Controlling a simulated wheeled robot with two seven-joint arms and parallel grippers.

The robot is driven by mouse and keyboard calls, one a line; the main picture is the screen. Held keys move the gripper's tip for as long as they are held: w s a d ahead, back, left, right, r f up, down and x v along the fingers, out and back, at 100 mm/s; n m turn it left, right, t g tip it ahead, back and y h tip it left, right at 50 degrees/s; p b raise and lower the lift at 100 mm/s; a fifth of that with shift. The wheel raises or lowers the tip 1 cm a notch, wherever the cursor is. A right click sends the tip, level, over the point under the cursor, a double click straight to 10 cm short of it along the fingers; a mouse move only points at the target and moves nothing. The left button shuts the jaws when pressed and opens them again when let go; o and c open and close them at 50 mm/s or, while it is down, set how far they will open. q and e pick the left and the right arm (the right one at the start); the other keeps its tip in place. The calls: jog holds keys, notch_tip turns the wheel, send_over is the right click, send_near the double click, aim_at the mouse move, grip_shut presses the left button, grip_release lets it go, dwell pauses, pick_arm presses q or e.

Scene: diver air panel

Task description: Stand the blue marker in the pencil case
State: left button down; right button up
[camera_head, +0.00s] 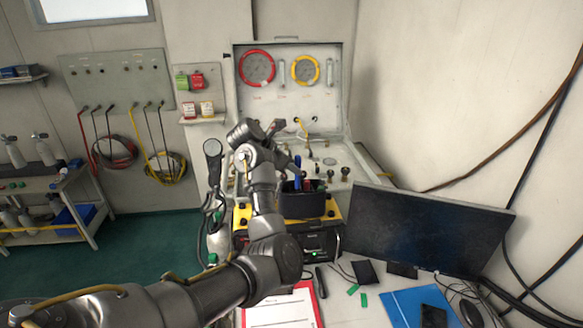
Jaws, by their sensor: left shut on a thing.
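The pencil case (302,206) is a dark, open-topped box on the yellow and black unit in the middle of the head view. The blue marker (297,172) is upright, with its lower part over or inside the case; the rim and other pens make its depth hard to tell. My left gripper (290,160) is at the marker's upper end, above the case, and shut on it. The arm's wrist partly covers the view to the left. My right gripper is not in view.
A red item and dark pens (308,184) stand in the case. The air panel (290,88) with gauges rises behind. A dark monitor (420,228) stands to the right. A clipboard (282,308), a blue folder (405,303) and a phone (433,316) lie in front.

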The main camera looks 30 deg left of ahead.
pick_arm(q)
jog(key=shift+f, duration=2.4)
dwell(0.9)
dwell(0.4)
jog(key=c, duration=1.3)
grip_release()
jog(key=shift+r, duration=4.5)
